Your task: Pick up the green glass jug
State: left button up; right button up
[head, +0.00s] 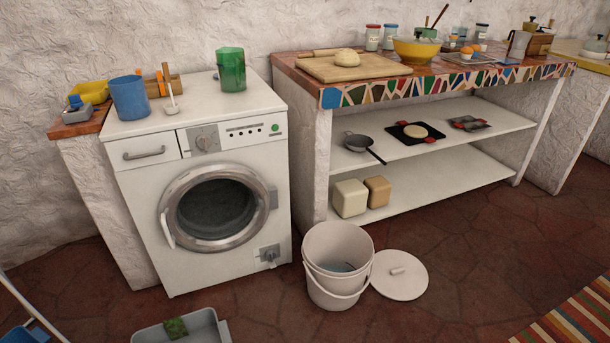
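The green glass jug (231,70) stands upright on top of the white washing machine (190,118), toward the back right of its top, near the rough white wall. It is see-through green, and I cannot make out a handle clearly. Neither of my grippers shows in the head view, and nothing touches the jug.
The mosaic counter (430,88) stands to the right. A white bucket (337,262), its lid (399,274) and a grey tray (205,327) are on the floor.

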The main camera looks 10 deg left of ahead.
aim_at(231, 61)
jog(key=i+j+z, duration=0.1)
jog(key=i, duration=0.35)
jog(key=i+j, duration=0.1)
jog(key=i, duration=0.35)
jog(key=i+j+z, duration=0.15)
jog(key=i, duration=0.3)
